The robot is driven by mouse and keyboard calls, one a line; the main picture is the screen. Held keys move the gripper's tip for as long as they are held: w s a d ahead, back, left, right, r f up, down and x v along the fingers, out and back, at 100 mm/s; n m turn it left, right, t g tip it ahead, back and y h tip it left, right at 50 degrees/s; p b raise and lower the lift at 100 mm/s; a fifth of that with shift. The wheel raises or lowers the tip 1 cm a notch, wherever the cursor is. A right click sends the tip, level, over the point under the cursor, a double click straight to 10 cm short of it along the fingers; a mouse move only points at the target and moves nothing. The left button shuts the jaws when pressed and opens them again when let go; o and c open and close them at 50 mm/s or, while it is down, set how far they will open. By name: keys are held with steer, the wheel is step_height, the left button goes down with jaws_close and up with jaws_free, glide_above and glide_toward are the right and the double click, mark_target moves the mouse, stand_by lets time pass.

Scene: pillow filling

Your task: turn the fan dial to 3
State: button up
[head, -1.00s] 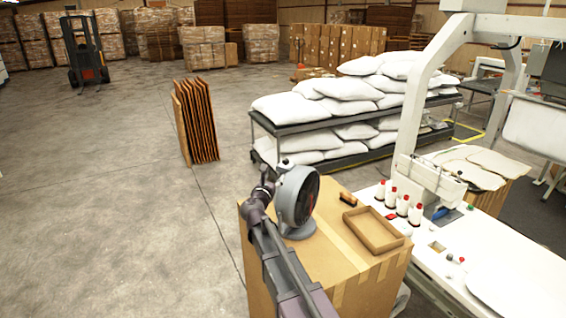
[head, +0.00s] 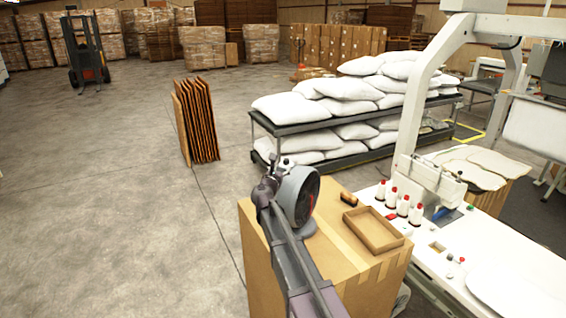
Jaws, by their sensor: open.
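The grey fan (head: 301,196) stands upright on a large cardboard box (head: 350,268). Its round front, with a red mark in it, faces right. My arm reaches up from the bottom of the head view, and my gripper (head: 275,170) is at the fan's back left side, by its upper part. The gripper is open; its fingers are small and partly lost against the fan, and I cannot tell whether they touch it. The fan's dial cannot be made out. My arm covers part of the fan's left side and base.
A shallow open cardboard tray (head: 395,243) and a small dark brush-like item (head: 348,199) lie on the box right of the fan. A white sewing table (head: 440,270) with several red-topped thread cones stands to the right.

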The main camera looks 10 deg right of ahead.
mark_target(285, 161)
steer(key=shift+x, duration=3.15)
steer(key=shift+c, duration=0.2)
